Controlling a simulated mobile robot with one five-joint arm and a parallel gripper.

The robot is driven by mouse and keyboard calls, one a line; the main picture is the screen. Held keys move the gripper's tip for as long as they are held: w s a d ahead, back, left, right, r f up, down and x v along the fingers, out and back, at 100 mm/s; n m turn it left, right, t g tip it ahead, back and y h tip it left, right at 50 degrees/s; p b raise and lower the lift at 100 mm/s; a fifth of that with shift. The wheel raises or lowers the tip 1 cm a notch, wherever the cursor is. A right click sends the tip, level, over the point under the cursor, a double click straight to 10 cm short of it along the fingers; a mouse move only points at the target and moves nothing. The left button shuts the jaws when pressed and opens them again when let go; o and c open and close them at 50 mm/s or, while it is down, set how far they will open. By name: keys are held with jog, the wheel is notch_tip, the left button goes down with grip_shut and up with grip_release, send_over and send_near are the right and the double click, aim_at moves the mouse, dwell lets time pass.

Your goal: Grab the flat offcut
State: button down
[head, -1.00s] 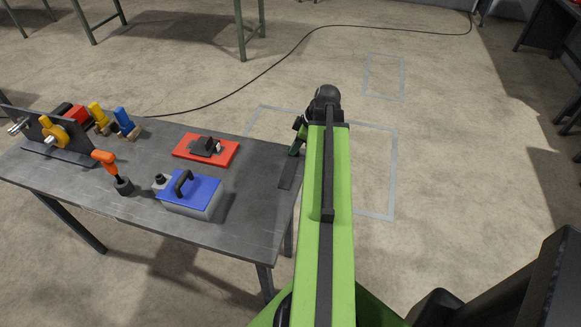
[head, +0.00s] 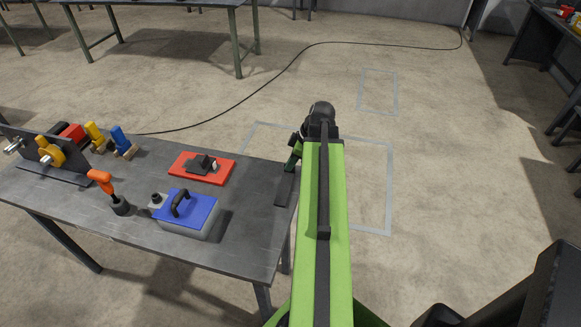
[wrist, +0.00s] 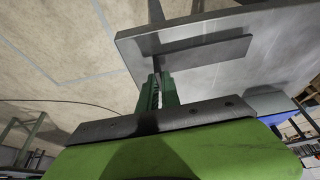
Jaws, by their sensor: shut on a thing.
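The flat offcut is a thin dark grey strip (head: 284,190) at the right edge of the grey workbench in the head view. It also shows in the wrist view as a long flat bar (wrist: 210,52) against the bench top. My gripper (head: 295,162) is at the far end of the strip, partly hidden by my green arm. In the wrist view my gripper's green fingers (wrist: 158,82) are close together and shut on the strip near its left end. I cannot tell whether the strip touches the bench.
The workbench (head: 240,235) also holds a red plate with a dark block (head: 190,177), a blue-lidded box (head: 186,212), an orange-handled tool (head: 103,183) and a bracket with a yellow part (head: 48,155). A black cable (head: 250,82) lies on the floor beyond. Open floor lies to the right.

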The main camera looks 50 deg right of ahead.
notch_tip(320, 180, up, 5)
jog(key=p, duration=0.4)
jog(key=shift+f, duration=0.2)
jog(key=s+d+r+p, duration=0.2)
jog(key=s+r+p, duration=0.3)
jog(key=s, duration=0.6)
jog(key=shift+s+d+r+p, duration=0.15)
jog(key=shift+d+r+p, duration=0.1)
jog(key=shift+r+p, duration=0.1)
